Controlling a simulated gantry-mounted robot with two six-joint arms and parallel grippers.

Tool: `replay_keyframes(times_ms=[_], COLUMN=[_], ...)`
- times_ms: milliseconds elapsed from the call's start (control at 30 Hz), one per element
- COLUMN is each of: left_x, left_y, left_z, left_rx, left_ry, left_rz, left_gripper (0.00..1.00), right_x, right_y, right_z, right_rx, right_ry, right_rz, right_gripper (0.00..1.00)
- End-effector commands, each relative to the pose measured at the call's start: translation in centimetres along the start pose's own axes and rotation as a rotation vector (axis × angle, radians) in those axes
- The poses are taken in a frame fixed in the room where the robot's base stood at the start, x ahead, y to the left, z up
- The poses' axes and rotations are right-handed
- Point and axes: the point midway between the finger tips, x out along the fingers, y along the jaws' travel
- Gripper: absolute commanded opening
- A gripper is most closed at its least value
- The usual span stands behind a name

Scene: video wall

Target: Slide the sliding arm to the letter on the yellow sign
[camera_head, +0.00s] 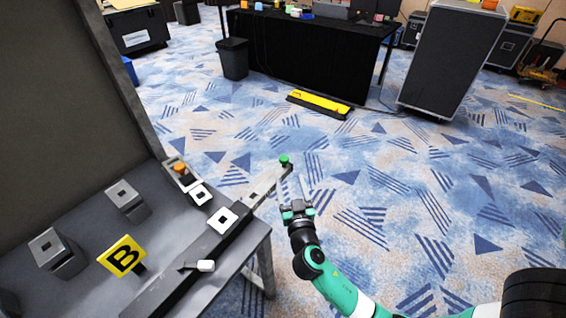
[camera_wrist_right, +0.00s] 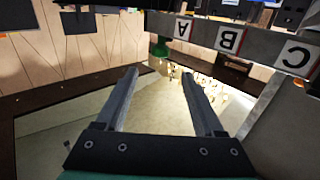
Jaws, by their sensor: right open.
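The yellow sign (camera_head: 122,256) stands on the grey table at the left and carries a black letter B. A long grey-and-black bar, which looks like the sliding arm (camera_head: 262,187), runs along the table and sticks out past its edge. A green knob (camera_head: 284,160) tops its outer end; it also shows in the right wrist view (camera_wrist_right: 160,46). That view shows plates with A (camera_wrist_right: 181,29), B (camera_wrist_right: 229,40) and C (camera_wrist_right: 295,57) along a grey bar. My right gripper (camera_head: 302,190) is open and empty, just below and right of the knob, apparently apart from it. My left gripper is out of view.
The grey table (camera_head: 28,287) holds several grey blocks, an orange knob (camera_head: 179,168) and a small white handle (camera_head: 205,266). A large dark panel (camera_head: 70,90) rises at its back. A yellow bar (camera_head: 318,103) lies farther off.

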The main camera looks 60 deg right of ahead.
Motion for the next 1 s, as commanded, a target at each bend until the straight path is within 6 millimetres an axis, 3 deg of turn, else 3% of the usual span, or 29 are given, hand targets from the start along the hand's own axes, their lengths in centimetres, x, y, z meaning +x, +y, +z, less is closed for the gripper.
replay_keyframes(times_ms=[500,867,900,1000], left_x=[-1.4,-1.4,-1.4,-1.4], left_y=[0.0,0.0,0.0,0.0], left_z=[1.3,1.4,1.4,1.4], left_rx=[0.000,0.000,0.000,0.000], left_ry=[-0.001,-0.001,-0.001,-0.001], left_rz=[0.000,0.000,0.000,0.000], left_gripper=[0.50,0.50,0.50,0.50], right_x=[9.9,11.1,11.1,11.1], right_y=[0.0,0.0,0.0,0.0], right_z=[0.1,-0.1,-0.1,-0.1], right_rx=[0.001,0.001,0.001,0.001], right_ry=[0.001,0.001,0.001,0.001], right_rz=[0.001,0.000,0.000,-0.001], right_gripper=[0.70,0.70,0.68,0.50])
